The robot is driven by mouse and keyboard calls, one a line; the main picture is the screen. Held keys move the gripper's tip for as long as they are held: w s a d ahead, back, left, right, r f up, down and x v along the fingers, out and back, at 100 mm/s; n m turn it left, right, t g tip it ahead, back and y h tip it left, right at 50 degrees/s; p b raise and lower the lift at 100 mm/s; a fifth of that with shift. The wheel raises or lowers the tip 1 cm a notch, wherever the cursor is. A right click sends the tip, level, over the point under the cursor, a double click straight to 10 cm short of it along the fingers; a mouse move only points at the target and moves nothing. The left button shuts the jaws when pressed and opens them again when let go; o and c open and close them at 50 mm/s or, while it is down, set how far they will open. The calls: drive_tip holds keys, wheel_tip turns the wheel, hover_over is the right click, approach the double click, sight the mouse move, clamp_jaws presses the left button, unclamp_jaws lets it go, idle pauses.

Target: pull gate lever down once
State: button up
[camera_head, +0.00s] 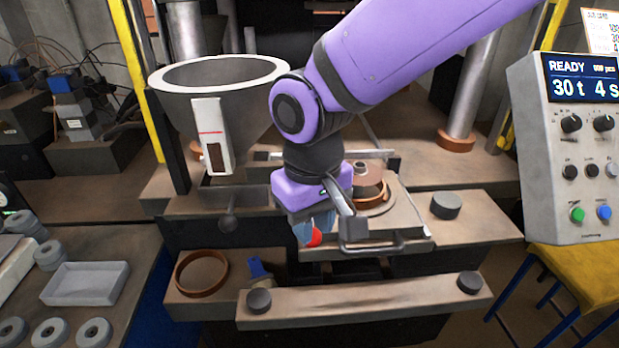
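My arm hides part of the hopper's right side, and the finger gap is not clear.
A metal plate with a handle (372,244) and copper-coloured ring lies at the gripper's right. A brown ring (201,272) lies front left. A control box (575,150) reading READY stands right. A grey tray (85,284) and several discs are at left.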

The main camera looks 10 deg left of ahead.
drive_tip(key=shift+r, duration=0.1)
wheel_tip(320, 180, up, 11)
drive_tip(key=shift+f, duration=0.2)
idle(1.0)
idle(0.5)
drive_tip(key=w+d+r+m+t, duration=0.1)
drive_tip(key=d+r+m, duration=0.1)
drive_tip(key=d, duration=0.9)
drive_tip(key=w+d+r+m+t, duration=0.2)
drive_tip(key=d, duration=0.8)
drive_tip(key=s+d+m+t, duration=0.1)
drive_tip(key=s+d+m, duration=0.1)
drive_tip(key=d, duration=0.5)
drive_tip(key=s+d+f+m+t, duration=0.1)
drive_tip(key=s+d+m, duration=0.1)
drive_tip(key=s+d, duration=0.3)
drive_tip(key=d, duration=0.3)
drive_tip(key=shift+s+f+m, duration=0.15)
drive_tip(key=shift+s+m, duration=0.1)
drive_tip(key=shift+m, duration=0.05)
